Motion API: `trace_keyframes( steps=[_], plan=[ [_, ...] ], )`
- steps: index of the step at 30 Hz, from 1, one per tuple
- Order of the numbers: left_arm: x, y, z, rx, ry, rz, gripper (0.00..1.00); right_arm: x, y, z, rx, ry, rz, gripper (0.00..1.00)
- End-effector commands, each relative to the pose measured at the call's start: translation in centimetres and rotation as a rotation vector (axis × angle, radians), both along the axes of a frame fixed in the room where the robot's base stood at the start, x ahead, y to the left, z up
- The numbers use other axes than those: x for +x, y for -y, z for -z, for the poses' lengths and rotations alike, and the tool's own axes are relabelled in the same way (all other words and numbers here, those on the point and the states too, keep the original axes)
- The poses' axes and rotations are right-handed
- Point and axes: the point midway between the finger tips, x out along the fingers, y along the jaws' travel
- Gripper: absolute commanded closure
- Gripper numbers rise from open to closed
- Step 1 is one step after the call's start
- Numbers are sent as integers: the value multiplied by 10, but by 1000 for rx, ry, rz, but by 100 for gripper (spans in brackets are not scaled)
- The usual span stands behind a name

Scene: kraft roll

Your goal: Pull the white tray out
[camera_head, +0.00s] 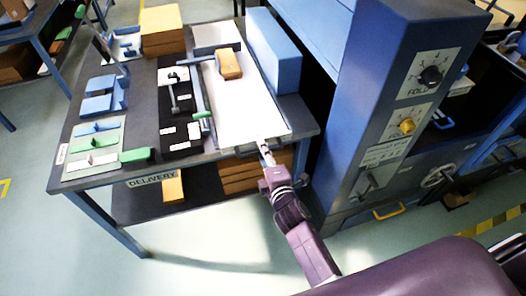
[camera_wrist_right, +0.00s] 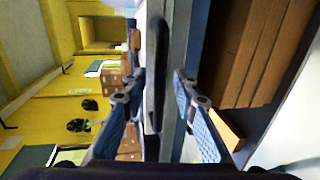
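The white tray (camera_head: 240,118) lies flat on the dark table, its near end at the table's front edge. A dark handle (camera_head: 276,149) shows at that near end. In the right wrist view the dark handle (camera_wrist_right: 157,75) stands between my fingers. My right gripper (camera_head: 265,148) is at the handle. In the right wrist view its two fingers (camera_wrist_right: 158,90) are spread, one on each side of the handle, with gaps visible. I cannot tell whether either finger touches it. My left gripper is not in view.
A wooden block (camera_head: 229,65) lies on the tray's far part. A long blue box (camera_head: 274,50) stands along its right side. A blue machine column (camera_head: 385,100) stands close to the right. The floor in front of the table (camera_head: 215,245) is clear.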

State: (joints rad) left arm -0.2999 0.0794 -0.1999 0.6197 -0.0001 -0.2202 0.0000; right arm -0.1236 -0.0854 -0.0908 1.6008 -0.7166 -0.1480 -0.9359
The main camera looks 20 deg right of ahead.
Motion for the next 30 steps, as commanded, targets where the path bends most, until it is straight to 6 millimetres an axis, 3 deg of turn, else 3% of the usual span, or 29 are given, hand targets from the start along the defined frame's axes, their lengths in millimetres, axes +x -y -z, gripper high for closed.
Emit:
trace_keyframes(
  steps=[9, 16, 30],
  plan=[
    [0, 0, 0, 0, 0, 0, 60, 3, 0, 0, 1, 0, 0, 74],
    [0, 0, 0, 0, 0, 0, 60, 2, 0, 0, 1, 0, 0, 100],
    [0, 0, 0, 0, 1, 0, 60, 2, 0, 1, 0, -1, 0, 100]
  ],
)
